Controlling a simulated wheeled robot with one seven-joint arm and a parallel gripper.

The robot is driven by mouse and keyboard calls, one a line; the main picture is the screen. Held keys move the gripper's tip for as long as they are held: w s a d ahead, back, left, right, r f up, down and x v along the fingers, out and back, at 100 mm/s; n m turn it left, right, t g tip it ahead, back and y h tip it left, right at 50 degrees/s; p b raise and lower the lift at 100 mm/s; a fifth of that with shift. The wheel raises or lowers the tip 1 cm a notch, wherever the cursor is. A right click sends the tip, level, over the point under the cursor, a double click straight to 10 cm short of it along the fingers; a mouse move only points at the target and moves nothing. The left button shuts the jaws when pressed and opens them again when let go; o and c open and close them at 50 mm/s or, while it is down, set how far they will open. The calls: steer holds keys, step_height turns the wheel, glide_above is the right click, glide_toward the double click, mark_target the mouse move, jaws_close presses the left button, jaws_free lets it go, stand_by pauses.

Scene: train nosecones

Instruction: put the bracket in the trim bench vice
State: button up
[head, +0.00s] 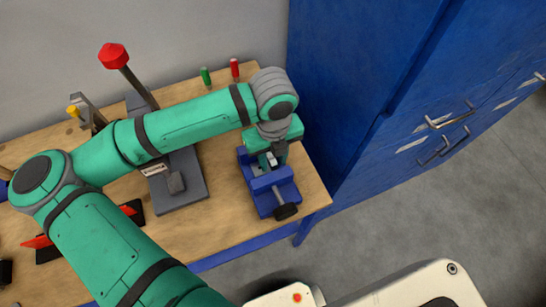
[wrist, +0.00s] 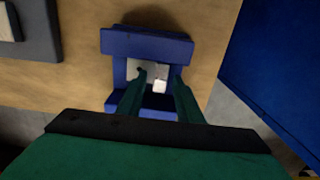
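The trim bench vice (head: 277,195) is blue and stands at the right end of the wooden bench, its dark screw end facing the front. My gripper (head: 273,153) points down right over it. In the wrist view the fingertips of my gripper (wrist: 158,76) stand apart, inside the outline of the vice (wrist: 146,44). A small pale piece, seemingly the bracket (wrist: 159,87), lies between the fingers, nearer the right one, with a visible gap to the left one. It shows as a small light patch in the head view. Whether it touches the jaws is hard to tell.
A grey-based lever press (head: 180,195) with a red knob stands left of the vice. A green (head: 205,76) and a red (head: 235,68) upright handle stand at the bench's back. A blue cabinet (head: 345,80) rises close on the right.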

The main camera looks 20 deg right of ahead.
mark_target(273, 160)
steer(key=shift+r, duration=0.1)
step_height(273, 160, up, 12)
stand_by(0.5)
steer(key=shift+w, duration=0.1)
stand_by(0.5)
